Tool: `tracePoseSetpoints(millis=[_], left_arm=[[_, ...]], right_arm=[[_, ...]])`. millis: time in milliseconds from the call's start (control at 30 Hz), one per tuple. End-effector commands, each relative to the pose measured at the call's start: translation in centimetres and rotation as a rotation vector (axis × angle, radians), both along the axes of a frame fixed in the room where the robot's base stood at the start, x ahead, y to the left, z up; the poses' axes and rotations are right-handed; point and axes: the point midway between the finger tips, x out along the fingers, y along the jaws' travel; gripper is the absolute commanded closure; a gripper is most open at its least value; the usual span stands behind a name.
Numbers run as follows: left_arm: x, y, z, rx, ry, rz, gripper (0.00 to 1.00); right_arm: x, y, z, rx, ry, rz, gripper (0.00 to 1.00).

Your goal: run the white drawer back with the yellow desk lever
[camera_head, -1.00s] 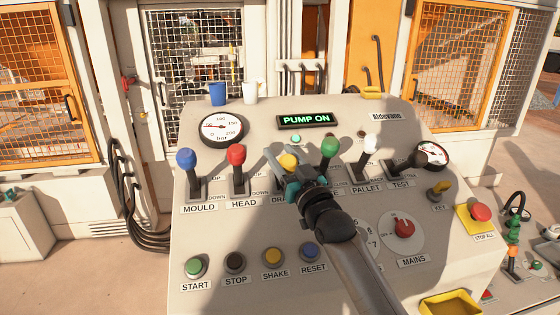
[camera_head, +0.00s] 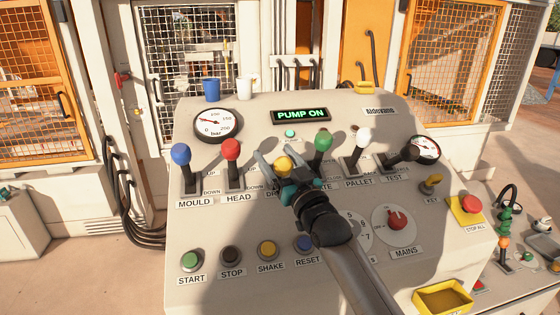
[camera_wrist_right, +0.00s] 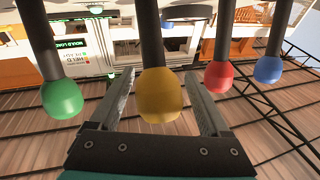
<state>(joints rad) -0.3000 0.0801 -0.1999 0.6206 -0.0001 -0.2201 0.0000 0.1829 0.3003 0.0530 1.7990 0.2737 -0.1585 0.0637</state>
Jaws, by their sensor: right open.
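My right gripper (camera_head: 277,158) is open, with one finger on each side of the yellow knob. In the right wrist view the yellow knob (camera_wrist_right: 160,95) sits between the two open fingers (camera_wrist_right: 158,100), with a gap on both sides. The lever's label is mostly hidden by my gripper. The white drawer cannot be made out in these frames. My left gripper is not in view.
Close by stand the red lever (camera_head: 231,150) and green lever (camera_head: 323,140); the blue lever (camera_head: 181,155) and white lever (camera_head: 362,139) are further out. Push buttons such as START (camera_head: 190,261) line the lower desk. The display (camera_head: 300,115) reads PUMP ON.

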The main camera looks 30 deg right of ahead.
Motion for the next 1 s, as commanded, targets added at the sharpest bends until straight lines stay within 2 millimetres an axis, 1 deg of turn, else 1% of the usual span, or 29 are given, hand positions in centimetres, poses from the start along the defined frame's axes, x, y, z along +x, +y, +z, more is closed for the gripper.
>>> tracePoseSetpoints(millis=[167, 267, 800, 1000], left_arm=[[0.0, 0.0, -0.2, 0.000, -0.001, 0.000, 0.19], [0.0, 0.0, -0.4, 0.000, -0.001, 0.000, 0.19], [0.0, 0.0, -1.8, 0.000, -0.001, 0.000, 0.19], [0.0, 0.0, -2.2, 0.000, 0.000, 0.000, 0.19]], right_arm=[[-0.9, 0.0, -0.4, 0.000, 0.001, 0.000, 0.19], [-2.2, 0.0, -0.8, 0.000, 0.002, 0.000, 0.19], [-10.5, -0.1, -3.0, 0.001, 0.003, 0.000, 0.19], [-13.0, -0.2, -3.6, 0.000, 0.003, 0.000, 0.19]])
